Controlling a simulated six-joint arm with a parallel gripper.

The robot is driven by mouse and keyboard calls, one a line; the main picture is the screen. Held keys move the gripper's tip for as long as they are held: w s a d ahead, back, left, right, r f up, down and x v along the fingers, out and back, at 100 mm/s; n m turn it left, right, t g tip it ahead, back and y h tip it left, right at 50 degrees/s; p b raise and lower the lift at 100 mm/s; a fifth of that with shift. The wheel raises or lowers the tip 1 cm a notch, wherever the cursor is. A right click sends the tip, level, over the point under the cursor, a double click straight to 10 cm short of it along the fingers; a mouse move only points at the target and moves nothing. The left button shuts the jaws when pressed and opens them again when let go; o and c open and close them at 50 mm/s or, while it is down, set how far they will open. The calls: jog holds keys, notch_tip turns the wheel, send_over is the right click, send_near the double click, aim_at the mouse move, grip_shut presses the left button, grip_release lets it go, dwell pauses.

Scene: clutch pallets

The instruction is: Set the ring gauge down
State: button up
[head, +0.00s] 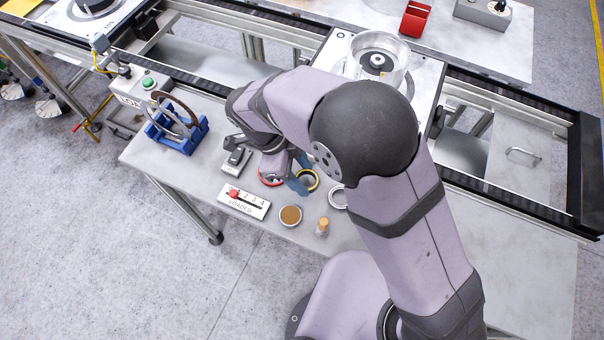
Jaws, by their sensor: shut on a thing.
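My gripper (297,183) is low over the front part of the workbench, its blue fingers pointing down. It is shut on the left edge of a ring with a yellow rim and dark inside (314,184), which I take for the ring gauge. The fingers hide part of this ring, and I cannot tell whether it touches the bench. A red ring (264,180) lies just left of the fingers, partly hidden by my gripper. A silver ring (338,197) lies to the right, partly behind my arm.
A brown-topped round dish (290,215) and a small cork-topped bottle (322,227) stand in front. A numbered "LOADED" plate (243,202) with a red marker lies left. A blue stand (178,138) holds discs. A clear cylinder (378,55) stands behind my arm. The bench's front left is bare.

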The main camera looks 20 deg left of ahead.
jog(key=shift+f, duration=0.85)
jog(key=shift+f, duration=0.2)
jog(key=o, duration=1.1)
jog(key=shift+r, duration=0.1)
jog(key=shift+o, duration=0.2)
jog(key=b+v, duration=0.3)
jog(key=v, duration=0.9)
jog(key=shift+r+b, duration=0.2)
jog(key=shift+b, duration=0.15)
